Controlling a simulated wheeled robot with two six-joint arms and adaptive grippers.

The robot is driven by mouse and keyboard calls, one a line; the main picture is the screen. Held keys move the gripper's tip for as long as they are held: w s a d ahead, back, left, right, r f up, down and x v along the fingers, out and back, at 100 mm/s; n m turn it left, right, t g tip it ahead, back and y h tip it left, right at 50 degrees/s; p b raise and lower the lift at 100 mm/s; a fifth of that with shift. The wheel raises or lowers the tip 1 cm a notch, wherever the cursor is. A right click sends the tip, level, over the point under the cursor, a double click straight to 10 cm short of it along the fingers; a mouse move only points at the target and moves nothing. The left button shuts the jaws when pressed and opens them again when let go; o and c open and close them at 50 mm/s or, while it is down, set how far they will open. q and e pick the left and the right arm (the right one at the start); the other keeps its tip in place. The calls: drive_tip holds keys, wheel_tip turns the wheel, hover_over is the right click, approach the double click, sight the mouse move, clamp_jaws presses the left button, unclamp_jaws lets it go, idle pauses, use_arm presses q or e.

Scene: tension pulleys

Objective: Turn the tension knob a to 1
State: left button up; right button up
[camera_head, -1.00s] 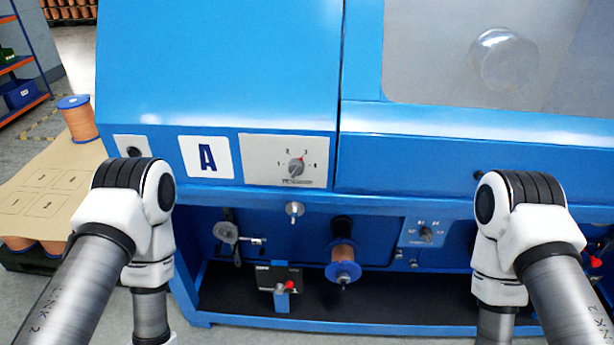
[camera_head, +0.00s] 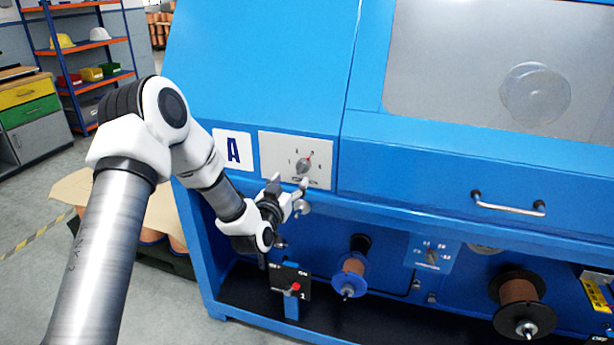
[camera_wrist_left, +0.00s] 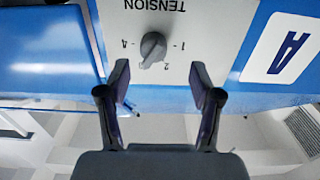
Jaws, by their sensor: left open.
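The grey tension knob a (camera_head: 304,165) sits on a light panel (camera_head: 268,150) beside the "A" label (camera_head: 233,150). In the left wrist view the knob (camera_wrist_left: 152,47) appears upside down under the word TENSION. Its pointer is turned toward the side between 2 and 4, where the 3 position lies; marks 1, 2 and 4 are readable. My left gripper (camera_head: 289,183) is open and empty, just below and in front of the panel. Its two fingers (camera_wrist_left: 161,86) are spread below the knob in the wrist view, apart from it. My right gripper is out of view.
A round metal fitting (camera_head: 302,207) sticks out below the panel, close to the gripper. A lower box with a red knob (camera_head: 295,287), a copper spool (camera_head: 351,266) and a second dial panel (camera_head: 432,252) lie lower. A handle (camera_head: 508,205) is at right.

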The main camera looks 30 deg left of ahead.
sight(300, 171)
use_arm(q)
drive_tip(key=x, duration=0.3)
drive_tip(key=d+x, duration=0.1)
drive_tip(key=x, duration=0.1)
drive_tip(key=shift+w+r, duration=0.25)
drive_tip(key=shift+w, duration=0.2)
drive_tip(key=shift+w+a+f, duration=0.15)
drive_tip(key=shift+w+a, duration=0.1)
drive_tip(key=shift+a, duration=0.05)
drive_tip(key=shift+d, duration=0.1)
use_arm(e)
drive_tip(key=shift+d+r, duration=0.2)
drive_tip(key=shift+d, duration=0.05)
use_arm(q)
drive_tip(key=c, duration=0.3)
drive_tip(key=shift+s, duration=0.1)
drive_tip(key=c, duration=0.8)
drive_tip(key=shift+c, duration=0.2)
